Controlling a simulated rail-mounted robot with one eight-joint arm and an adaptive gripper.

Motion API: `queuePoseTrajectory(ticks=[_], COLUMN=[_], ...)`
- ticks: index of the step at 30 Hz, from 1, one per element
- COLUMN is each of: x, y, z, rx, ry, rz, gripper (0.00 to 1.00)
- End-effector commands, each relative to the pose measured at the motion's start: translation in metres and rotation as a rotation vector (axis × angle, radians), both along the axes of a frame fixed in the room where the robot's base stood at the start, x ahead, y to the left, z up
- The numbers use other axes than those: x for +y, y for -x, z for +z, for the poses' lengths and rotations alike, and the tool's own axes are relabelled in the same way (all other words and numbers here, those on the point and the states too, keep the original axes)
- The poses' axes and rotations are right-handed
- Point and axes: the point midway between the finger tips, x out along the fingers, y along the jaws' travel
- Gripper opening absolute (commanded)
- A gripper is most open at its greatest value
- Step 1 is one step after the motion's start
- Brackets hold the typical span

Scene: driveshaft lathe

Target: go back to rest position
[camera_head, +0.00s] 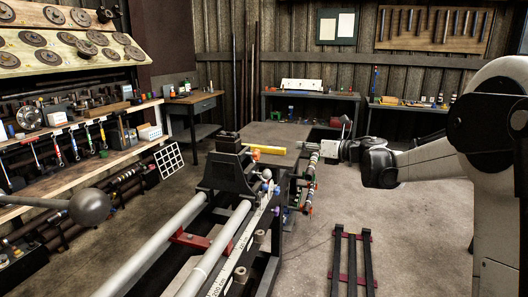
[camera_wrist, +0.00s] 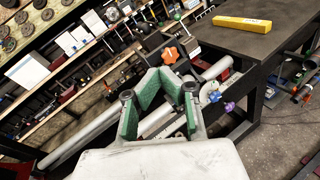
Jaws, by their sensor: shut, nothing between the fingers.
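My gripper (camera_wrist: 166,88) shows large in the wrist view. Its green-padded fingers are shut with nothing between them. In the head view my gripper (camera_head: 330,149) is small, at the end of my arm that reaches in from the right. It hangs in the air near the right edge of the lathe's table (camera_head: 270,133). A yellow bar (camera_head: 268,150) lies on that table and also shows at the top right of the wrist view (camera_wrist: 242,23). Grey shafts (camera_head: 215,250) run along the lathe frame toward the front.
A black rack with red crossbars (camera_head: 351,262) lies on the floor at the front right. Shelves of tools (camera_head: 75,185) line the left wall. A side desk (camera_head: 194,104) and a low bench (camera_head: 312,95) stand at the back. The floor (camera_head: 420,235) at the right is mostly clear.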

Motion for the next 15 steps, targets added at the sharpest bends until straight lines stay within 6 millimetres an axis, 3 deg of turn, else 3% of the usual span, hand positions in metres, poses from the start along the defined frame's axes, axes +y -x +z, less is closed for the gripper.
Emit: queuePoseTrajectory(ticks=[1,6,10,15], x=[0.001,-0.013,-0.03,-0.059], y=[0.006,0.023,0.043,0.078], z=[0.024,0.092,0.13,0.159], rx=[0.007,0.053,0.106,0.196], ry=[-0.071,-0.349,-0.57,-0.87], rz=[-0.052,-0.246,-0.382,-0.551], gripper=[0.0,0.0,0.0,0.0])
